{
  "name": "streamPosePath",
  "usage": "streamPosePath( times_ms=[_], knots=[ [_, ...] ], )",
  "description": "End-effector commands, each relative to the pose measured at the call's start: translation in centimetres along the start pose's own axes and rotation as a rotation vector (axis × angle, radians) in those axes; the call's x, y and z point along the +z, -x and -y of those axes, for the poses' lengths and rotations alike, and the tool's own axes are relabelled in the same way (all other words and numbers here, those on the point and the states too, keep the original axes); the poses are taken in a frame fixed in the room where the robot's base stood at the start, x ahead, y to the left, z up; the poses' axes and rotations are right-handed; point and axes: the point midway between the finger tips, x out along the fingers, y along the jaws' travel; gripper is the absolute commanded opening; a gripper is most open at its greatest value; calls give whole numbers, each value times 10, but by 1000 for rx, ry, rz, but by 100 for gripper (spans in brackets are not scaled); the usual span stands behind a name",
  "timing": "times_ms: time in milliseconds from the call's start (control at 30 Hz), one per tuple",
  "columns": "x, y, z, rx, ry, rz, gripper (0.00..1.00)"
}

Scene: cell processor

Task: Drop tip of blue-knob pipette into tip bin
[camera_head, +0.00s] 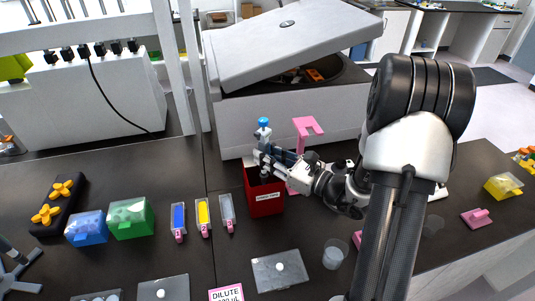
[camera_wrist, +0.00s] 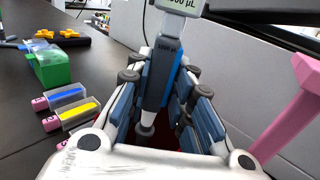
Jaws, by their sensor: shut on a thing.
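The blue-knob pipette (camera_head: 264,124) stands roughly upright in my gripper (camera_head: 266,160), its blue knob on top. In the wrist view my gripper (camera_wrist: 165,115) is shut around the pipette's grey and blue body (camera_wrist: 168,62), with part of the display at the top edge. The red tip bin (camera_head: 266,199), with a white label on its front, is on the bench directly under the gripper. In the wrist view only a little red of the bin shows behind the fingers. The pipette's lower end and any tip on it are hidden.
A pink stand (camera_head: 306,128) is just right of the gripper, before the large open-lidded machine (camera_head: 300,110). Left of the bin are blue, yellow and clear-labelled trays (camera_head: 203,216), then a green box (camera_head: 131,218) and a blue box (camera_head: 87,227). A clear cup (camera_head: 335,254) stands at front right.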

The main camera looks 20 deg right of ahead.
Motion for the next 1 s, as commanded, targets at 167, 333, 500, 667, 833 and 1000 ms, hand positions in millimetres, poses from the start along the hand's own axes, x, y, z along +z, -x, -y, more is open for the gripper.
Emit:
streamPosePath(
  times_ms=[167,333,500,667,833,1000],
  knots=[
    [2,0,0,0,1,1,13],
    [2,-7,5,2,2,1,13],
    [1,-17,14,1,1,0,13],
    [1,-27,22,2,2,1,13],
    [1,-36,30,0,1,1,13],
    [1,-40,34,0,0,0,13]
  ],
)
